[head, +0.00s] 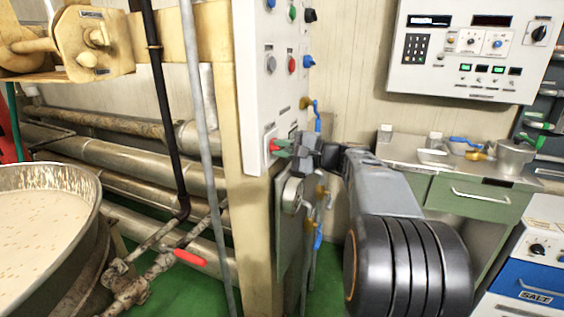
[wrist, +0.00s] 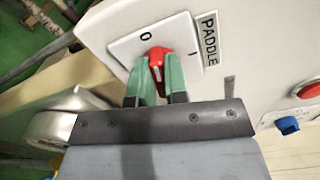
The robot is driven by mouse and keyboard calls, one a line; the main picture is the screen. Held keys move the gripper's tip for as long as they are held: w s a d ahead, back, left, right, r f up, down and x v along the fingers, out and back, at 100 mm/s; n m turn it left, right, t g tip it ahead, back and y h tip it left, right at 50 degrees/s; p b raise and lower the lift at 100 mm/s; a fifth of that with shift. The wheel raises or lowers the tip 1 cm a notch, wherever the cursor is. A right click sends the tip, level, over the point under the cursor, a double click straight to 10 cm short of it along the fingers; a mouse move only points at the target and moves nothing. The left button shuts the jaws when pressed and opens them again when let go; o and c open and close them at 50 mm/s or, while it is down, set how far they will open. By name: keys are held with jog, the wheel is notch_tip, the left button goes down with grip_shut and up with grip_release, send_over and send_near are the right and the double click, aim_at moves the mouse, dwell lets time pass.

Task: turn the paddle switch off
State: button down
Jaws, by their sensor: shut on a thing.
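The paddle switch (wrist: 158,55) is a red rotary knob on a white square plate (wrist: 128,47) with the marks 0 and I, beside a PADDLE label (wrist: 209,40). In the head view the red knob (head: 273,145) sits low on the white control panel (head: 254,100). My gripper (wrist: 160,82) has green fingers on both sides of the knob and is shut on it. The fingers hide part of the knob. I cannot tell for sure which mark it points to.
Other buttons and knobs, including a red button (head: 292,65), are higher on the panel. Blue-handled valves (head: 318,242) hang below and beside it. A kettle of pale mix (head: 45,215) stands at the left, near pipes with a red handle (head: 189,257). A counter (head: 400,153) is at the right.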

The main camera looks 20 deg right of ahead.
jog(key=shift+f+n+b, duration=0.15)
jog(key=shift+n+b, duration=1.05)
jog(key=shift+b, duration=0.1)
jog(key=c, duration=1.1)
grip_release()
jog(key=shift+c, duration=0.2)
jog(key=p+v, duration=0.1)
jog(key=v, duration=1.2)
jog(key=shift+s+d+p, duration=0.25)
jog(key=shift+s+p, duration=0.1)
